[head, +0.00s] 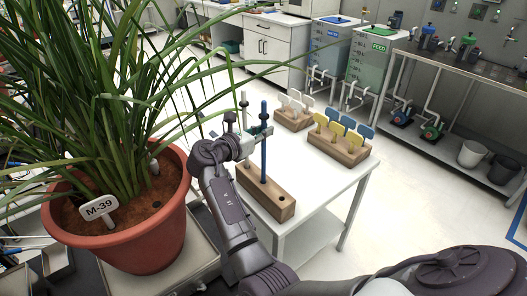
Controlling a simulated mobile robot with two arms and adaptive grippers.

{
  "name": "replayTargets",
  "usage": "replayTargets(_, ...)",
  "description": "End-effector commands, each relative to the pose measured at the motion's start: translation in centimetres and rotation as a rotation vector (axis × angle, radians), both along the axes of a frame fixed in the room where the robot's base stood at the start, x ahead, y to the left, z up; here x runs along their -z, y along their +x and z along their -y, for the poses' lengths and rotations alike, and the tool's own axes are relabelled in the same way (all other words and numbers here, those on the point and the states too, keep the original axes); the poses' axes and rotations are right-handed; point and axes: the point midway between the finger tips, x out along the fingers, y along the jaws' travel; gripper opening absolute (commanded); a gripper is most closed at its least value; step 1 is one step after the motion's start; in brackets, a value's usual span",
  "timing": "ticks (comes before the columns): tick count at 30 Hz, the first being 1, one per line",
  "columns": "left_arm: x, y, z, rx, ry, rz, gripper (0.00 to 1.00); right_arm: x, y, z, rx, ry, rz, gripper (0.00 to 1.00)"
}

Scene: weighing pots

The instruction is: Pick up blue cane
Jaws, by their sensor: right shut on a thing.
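The blue cane (264,155) stands upright, with its lower end at a long wooden block (270,200) on the white table. I cannot tell whether its foot is still seated in a hole. My right gripper (263,131) comes in from the left of the cane and is shut on its upper part. A grey cane (243,103) stands just to the left, partly hidden behind the gripper. An empty hole shows at the block's right end. My left gripper is not in view.
A large terracotta pot (142,240) with a leafy plant and an M-39 tag (99,208) stands close at the left, its leaves reaching toward the gripper. Wooden holders with white (293,121) and yellow and blue tags (338,149) stand behind on the white table (328,186).

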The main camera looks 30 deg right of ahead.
Motion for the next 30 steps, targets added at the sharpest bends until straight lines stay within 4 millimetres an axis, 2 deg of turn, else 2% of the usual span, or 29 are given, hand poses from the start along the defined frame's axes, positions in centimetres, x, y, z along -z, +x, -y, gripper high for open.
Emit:
replayTargets(3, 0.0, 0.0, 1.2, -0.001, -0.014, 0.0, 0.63, 0.1, 0.0, 0.0, 0.0, 0.001, -0.001, 0.0)
replayTargets(8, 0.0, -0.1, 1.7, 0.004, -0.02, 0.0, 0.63, -1.0, 0.0, 0.0, 0.0, 0.001, 0.002, 0.0)
replayTargets(16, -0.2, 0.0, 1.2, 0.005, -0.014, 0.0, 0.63, -6.3, 0.0, 0.0, 0.0, 0.0, 0.005, 0.0)
replayTargets(21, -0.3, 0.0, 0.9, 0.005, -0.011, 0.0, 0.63, -8.9, 0.0, 0.0, 0.0, 0.001, 0.002, 0.0)
replayTargets(25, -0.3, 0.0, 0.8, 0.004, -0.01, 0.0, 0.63, -9.8, 0.0, 0.0, 0.0, 0.001, 0.0, 0.0)
replayTargets(30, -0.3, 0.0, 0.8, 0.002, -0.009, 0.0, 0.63, -10.0, 0.0, 0.0, 0.0, 0.001, -0.001, 0.0)
